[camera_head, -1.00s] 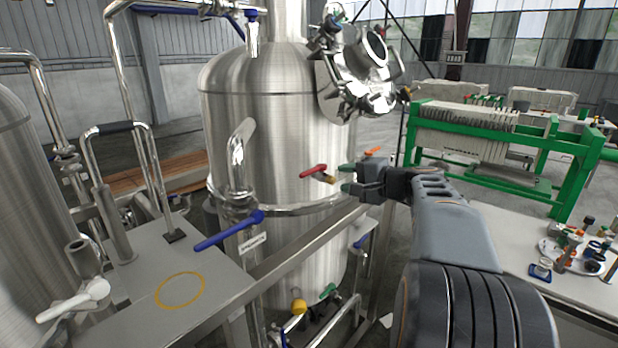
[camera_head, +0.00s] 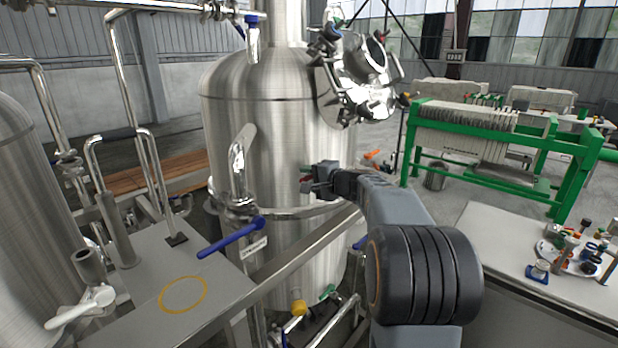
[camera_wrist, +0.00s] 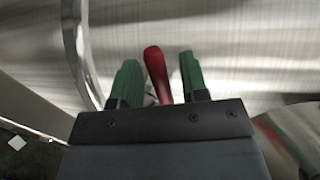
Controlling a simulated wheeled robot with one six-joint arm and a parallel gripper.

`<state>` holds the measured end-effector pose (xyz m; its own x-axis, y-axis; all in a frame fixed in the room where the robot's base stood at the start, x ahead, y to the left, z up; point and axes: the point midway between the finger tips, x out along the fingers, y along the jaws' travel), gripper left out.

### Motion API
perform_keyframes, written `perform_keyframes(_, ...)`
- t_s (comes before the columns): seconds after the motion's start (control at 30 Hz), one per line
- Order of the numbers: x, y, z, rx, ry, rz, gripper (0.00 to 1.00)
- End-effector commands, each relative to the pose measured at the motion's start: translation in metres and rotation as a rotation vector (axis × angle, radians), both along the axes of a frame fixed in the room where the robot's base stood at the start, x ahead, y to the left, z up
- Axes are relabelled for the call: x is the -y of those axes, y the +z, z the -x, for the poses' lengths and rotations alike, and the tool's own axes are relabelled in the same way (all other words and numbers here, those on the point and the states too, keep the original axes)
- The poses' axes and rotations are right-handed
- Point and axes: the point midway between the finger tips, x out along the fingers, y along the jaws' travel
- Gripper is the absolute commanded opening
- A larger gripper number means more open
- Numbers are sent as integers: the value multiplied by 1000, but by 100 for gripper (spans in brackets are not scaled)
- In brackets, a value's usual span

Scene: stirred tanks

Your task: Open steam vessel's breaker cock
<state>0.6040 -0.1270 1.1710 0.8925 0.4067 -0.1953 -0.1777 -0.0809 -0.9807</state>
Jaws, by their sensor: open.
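The steel steam vessel (camera_head: 285,130) stands in the middle of the head view. A small cock with a red handle (camera_wrist: 156,72) sits on its side; I take it for the breaker cock. In the wrist view the handle lies between the two green fingers of my gripper (camera_wrist: 159,78), closer to the left one, with gaps on both sides. In the head view my gripper (camera_head: 309,187) is at the vessel wall and hides most of the red handle. The jaws are open.
A steel band pipe (camera_head: 300,212) runs around the vessel below the cock. A blue lever (camera_head: 230,238) sticks out at the lower left. The manway with clamps (camera_head: 362,75) juts out above. A table with small parts (camera_head: 490,235) stands at the right.

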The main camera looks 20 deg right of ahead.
Motion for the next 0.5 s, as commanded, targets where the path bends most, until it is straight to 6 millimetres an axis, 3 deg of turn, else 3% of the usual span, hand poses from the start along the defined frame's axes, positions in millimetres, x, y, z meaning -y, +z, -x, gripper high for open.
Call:
perform_keyframes(0.23, 0, 0, 0, 0, 0, 0, 41)
perform_keyframes(0.5, 0, 0, 0, 0, 1, 0, 15)
